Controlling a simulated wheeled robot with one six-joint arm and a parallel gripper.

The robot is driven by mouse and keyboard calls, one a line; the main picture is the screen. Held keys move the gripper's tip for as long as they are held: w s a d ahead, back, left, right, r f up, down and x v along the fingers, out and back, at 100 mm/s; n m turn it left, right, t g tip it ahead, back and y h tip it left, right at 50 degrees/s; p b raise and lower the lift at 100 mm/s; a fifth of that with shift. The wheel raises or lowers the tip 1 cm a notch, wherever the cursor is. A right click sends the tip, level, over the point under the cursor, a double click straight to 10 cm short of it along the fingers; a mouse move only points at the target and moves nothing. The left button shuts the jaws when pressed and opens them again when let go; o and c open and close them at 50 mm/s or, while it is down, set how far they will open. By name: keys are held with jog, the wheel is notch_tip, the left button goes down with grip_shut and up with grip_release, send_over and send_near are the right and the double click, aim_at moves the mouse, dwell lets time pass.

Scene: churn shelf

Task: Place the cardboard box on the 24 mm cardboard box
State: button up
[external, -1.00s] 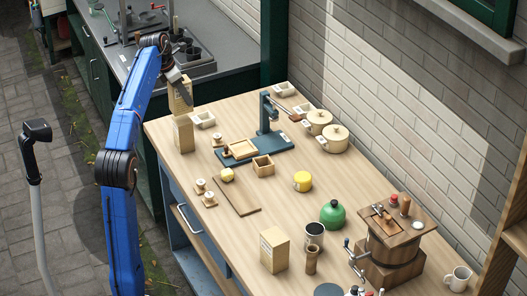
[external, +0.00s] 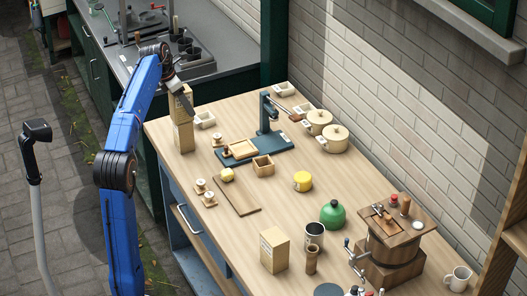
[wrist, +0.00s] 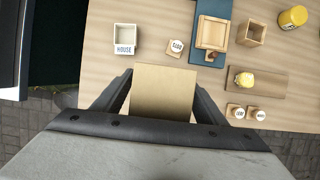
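My gripper (external: 184,95) is shut on a tan cardboard box (external: 179,108) at the far left corner of the table. In the wrist view the box's flat top (wrist: 163,95) lies between the two fingers. A second tan cardboard box (external: 184,139) stands upright on the table directly under the held one. The held box's bottom appears to meet its top, roughly in line; I cannot tell whether it rests there. The lower box is hidden in the wrist view. Another cardboard box (external: 274,251) stands at the table's front. The box labels are too small to read.
A small white bin (external: 205,120) and a wooden knob-like piece (external: 218,141) are close to the right of the stacked boxes. A teal press stand (external: 268,145) is farther right. The table's left edge is close to the boxes.

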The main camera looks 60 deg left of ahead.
jog(key=shift+r, duration=0.1)
jog(key=v, duration=1.1)
jog(key=shift+s+r, duration=0.1)
jog(key=shift+r, duration=0.05)
jog(key=shift+s+r, duration=0.15)
jog(key=shift+r, duration=0.2)
